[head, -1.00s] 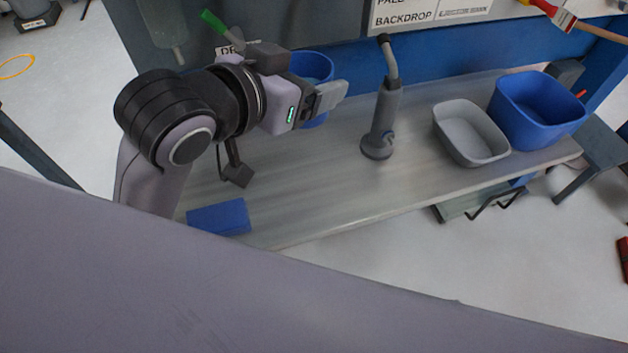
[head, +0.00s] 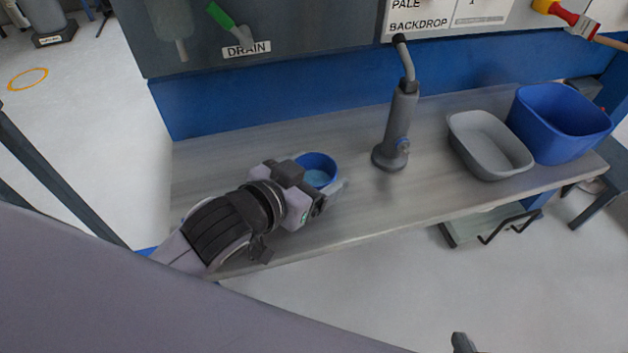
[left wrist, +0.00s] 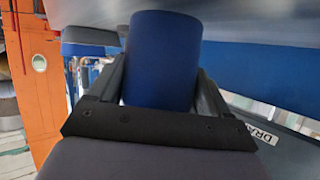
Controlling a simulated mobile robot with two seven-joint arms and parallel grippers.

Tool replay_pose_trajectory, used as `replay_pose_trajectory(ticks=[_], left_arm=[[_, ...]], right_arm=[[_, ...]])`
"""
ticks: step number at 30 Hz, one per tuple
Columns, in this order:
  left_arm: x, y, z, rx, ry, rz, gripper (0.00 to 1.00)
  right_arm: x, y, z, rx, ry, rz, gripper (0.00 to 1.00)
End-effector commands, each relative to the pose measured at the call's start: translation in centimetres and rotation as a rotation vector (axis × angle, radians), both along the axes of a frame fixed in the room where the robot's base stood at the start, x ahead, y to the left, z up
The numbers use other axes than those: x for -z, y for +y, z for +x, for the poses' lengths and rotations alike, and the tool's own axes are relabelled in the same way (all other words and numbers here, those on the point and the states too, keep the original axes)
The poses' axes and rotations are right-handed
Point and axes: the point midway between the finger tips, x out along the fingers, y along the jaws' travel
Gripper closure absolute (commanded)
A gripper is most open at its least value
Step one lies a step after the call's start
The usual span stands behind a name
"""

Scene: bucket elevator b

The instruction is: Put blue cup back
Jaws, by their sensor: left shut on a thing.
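The blue cup (head: 318,161) is upright at the middle of the bench in the head view, low over the bench top. I cannot tell whether its base touches. My left gripper (head: 328,196) is shut around the cup's side from the front, and its fingers hide part of the cup. In the left wrist view the cup (left wrist: 163,60) stands between the two fingers of the left gripper (left wrist: 165,90), filling the gap.
A grey stand with a bent spout (head: 396,125) is right of the cup. A grey tub (head: 490,146) and larger blue bin (head: 562,120) stand farther right. The grey bench (head: 410,200) is clear around the cup. A panel with a "DRAIN" label (head: 247,49) rises behind.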

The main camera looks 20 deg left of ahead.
Motion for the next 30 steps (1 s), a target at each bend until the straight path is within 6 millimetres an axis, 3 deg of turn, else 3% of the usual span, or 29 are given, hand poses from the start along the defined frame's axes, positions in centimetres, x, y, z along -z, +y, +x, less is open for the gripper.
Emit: replay_pose_trajectory(ticks=[2,14,15,17,26,30], left_arm=[[0.9,0.0,0.0,0.000,0.001,0.000,0.56],[1.3,0.0,0.0,0.001,0.000,-0.001,0.56],[1.3,0.0,0.0,0.001,0.000,-0.001,0.15],[1.3,0.0,0.0,0.001,0.000,0.000,0.00],[0.7,0.0,-0.1,0.001,-0.002,-0.001,0.00],[0.4,0.5,-1.4,0.001,0.001,0.000,0.00]], right_arm=[[0.3,0.1,0.0,-0.002,0.000,0.002,1.00],[0.0,0.1,0.2,-0.006,-0.005,0.002,1.00],[0.0,0.1,0.2,-0.006,-0.005,0.002,1.00],[0.0,0.1,0.2,-0.006,-0.005,0.002,1.00],[-0.1,0.0,0.2,-0.004,-0.005,0.000,1.00],[-0.2,-0.1,0.3,-0.002,-0.007,-0.002,1.00]])
